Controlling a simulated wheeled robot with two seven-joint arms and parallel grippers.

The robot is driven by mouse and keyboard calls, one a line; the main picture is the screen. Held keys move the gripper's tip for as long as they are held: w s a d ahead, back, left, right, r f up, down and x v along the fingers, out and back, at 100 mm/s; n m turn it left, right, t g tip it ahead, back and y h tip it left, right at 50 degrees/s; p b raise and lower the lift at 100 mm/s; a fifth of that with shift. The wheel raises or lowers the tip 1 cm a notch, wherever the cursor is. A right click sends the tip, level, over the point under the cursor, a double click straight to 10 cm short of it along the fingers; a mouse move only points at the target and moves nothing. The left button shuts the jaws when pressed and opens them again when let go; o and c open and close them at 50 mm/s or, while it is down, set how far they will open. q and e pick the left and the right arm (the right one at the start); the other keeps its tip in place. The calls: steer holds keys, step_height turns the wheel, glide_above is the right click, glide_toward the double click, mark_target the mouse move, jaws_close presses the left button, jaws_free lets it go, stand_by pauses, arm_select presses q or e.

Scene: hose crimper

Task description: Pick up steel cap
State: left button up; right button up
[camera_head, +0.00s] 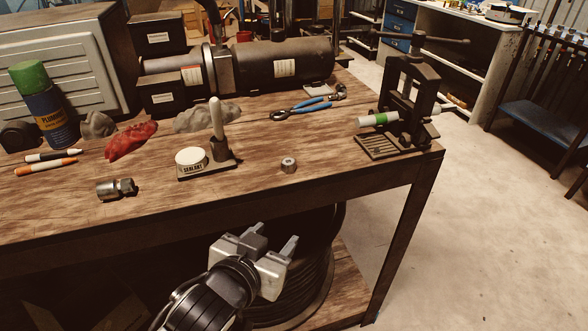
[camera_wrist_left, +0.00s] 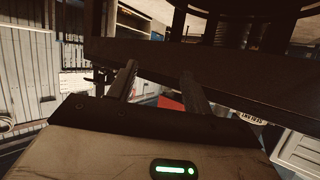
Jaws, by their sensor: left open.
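A small round steel cap (camera_head: 288,164) with a hole in its top stands on the wooden workbench (camera_head: 330,170), near the front edge, right of the sealant stand. My left gripper (camera_head: 273,240) is open and empty, in front of the bench edge and below the cap in the head view. In the left wrist view its two fingers (camera_wrist_left: 159,85) stand apart with nothing between them, against a dark bench part. The cap cannot be made out there. My right gripper is not in view.
A steel fitting (camera_head: 117,188) lies left of the sealant tin (camera_head: 190,157) on its stand. A crimping press (camera_head: 408,95) holding a white and green tube (camera_head: 379,119) stands at the right corner. Blue-handled pliers (camera_head: 305,106) lie behind. Bench around the cap is clear.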

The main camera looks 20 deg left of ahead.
arm_select(q)
steer(key=n+t+y, duration=0.1)
steer(key=n+t, duration=0.1)
glide_toward(287, 164)
steer(key=x, duration=0.5)
steer(key=shift+w+d, duration=0.15)
steer(key=shift+w, duration=0.05)
steer(key=shift+x, duration=2.8)
steer(key=c, duration=1.1)
